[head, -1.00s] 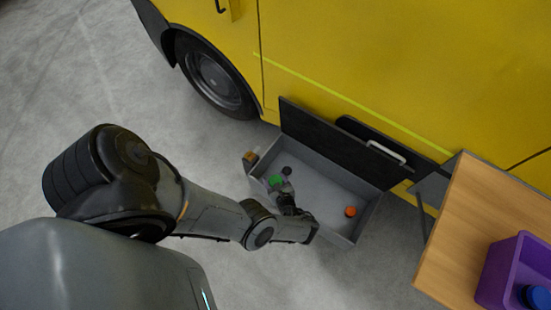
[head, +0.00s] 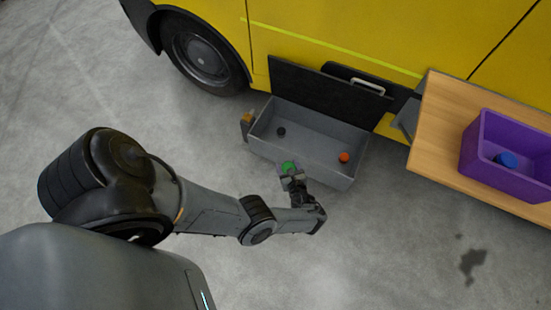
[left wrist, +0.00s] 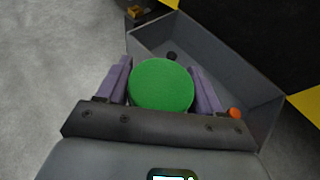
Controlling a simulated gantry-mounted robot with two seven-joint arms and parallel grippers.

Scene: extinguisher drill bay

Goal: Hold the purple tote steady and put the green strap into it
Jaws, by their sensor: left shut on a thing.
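The purple tote (head: 483,150) stands on a wooden table at the right in the head view, with a blue round thing (head: 505,160) inside it. My left gripper (head: 289,173) is shut on the green strap (head: 288,167), which looks like a round green roll. In the left wrist view the green strap (left wrist: 162,85) sits between the two fingers of the left gripper (left wrist: 161,88). The strap appears over the near edge of the grey drawer, apart from the tote. My right gripper is not in view.
The open grey drawer (head: 318,134) of the yellow vehicle (head: 350,30) holds a dark round thing (head: 281,132) and an orange one (head: 344,157). The wooden table (head: 437,115) lies to its right. Bare floor is in front.

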